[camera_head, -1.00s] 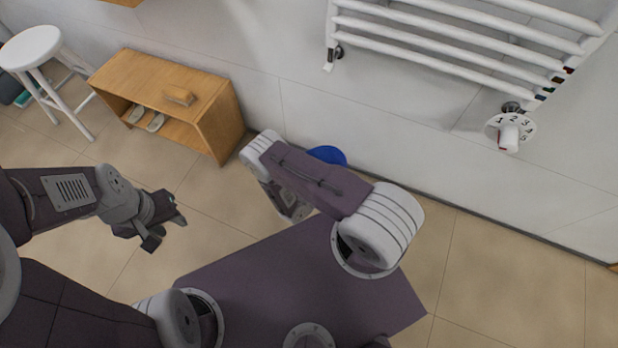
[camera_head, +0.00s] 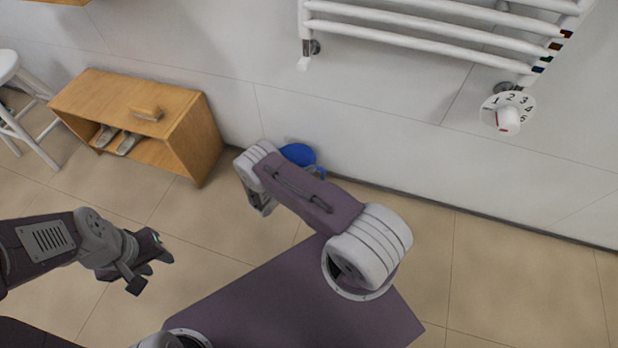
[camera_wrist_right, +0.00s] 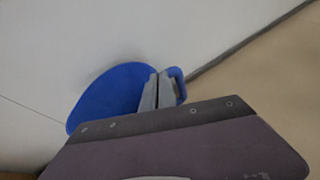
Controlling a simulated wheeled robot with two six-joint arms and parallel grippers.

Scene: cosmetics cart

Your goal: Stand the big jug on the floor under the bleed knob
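The big jug is blue and mostly hidden behind my right arm in the head view, where its round blue part (camera_head: 299,154) shows low by the wall. In the right wrist view the jug (camera_wrist_right: 112,97) lies just beyond my right gripper (camera_wrist_right: 159,90), whose fingers are close together at its handle and appear shut on it. The jug's lower part is hidden. The bleed knob (camera_head: 507,118) is a white knob with a numbered dial on the wall at the right, below the radiator's end. My left gripper (camera_head: 152,270) is open and empty, over the floor at lower left.
A wooden shoe bench (camera_head: 170,100) holding slippers stands against the wall left of the jug. A white stool (camera_head: 22,105) is at the far left. The white radiator (camera_head: 430,35) hangs on the wall. The tiled floor (camera_head: 510,270) below the knob is clear.

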